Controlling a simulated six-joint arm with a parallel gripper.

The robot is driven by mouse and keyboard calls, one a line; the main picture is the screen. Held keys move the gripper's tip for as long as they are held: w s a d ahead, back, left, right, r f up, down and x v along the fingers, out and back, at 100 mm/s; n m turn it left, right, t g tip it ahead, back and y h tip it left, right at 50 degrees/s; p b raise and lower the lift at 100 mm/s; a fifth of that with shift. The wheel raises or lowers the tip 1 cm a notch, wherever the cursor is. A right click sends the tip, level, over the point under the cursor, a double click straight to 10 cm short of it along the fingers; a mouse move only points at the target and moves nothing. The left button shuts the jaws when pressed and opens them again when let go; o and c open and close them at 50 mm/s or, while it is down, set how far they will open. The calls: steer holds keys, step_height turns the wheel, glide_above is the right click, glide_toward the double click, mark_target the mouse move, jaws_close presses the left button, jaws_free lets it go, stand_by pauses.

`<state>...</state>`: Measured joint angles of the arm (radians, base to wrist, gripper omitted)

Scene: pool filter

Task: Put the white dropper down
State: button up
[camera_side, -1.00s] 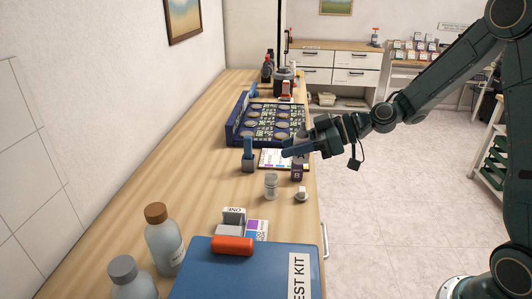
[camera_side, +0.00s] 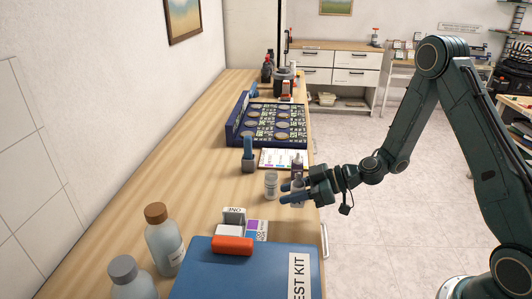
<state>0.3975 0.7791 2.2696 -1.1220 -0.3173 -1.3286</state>
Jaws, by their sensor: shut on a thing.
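My gripper (camera_side: 287,192) is shut on the white dropper (camera_side: 298,186), a small pale bottle partly hidden by the fingers. It is close to the right edge of the wooden counter (camera_side: 195,150); I cannot tell whether its base touches the wood. A purple bottle (camera_side: 297,165) stands just behind it, and a clear vial (camera_side: 271,186) with a pale cap stands just to its left.
A colour card (camera_side: 275,158), a blue holder (camera_side: 248,160) and a blue tray of round discs (camera_side: 235,133) lie beyond. In front are small boxes (camera_side: 234,215) and the blue test kit case (camera_side: 215,270) with an orange object (camera_side: 232,246). Two bottles (camera_side: 163,245) (camera_side: 130,280) stand front left.

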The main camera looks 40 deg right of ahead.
mark_target(292, 206)
steer(key=shift+f, duration=0.5)
steer(key=shift+f, duration=0.1)
steer(key=shift+f, duration=1.75)
steer(key=shift+f, duration=0.15)
steer(key=o, duration=1)
steer(key=shift+c, duration=0.2)
steer(key=shift+s+d+r, duration=0.15)
steer(key=shift+r, duration=0.05)
steer(key=v, duration=1.1)
steer(key=shift+s+d, duration=0.2)
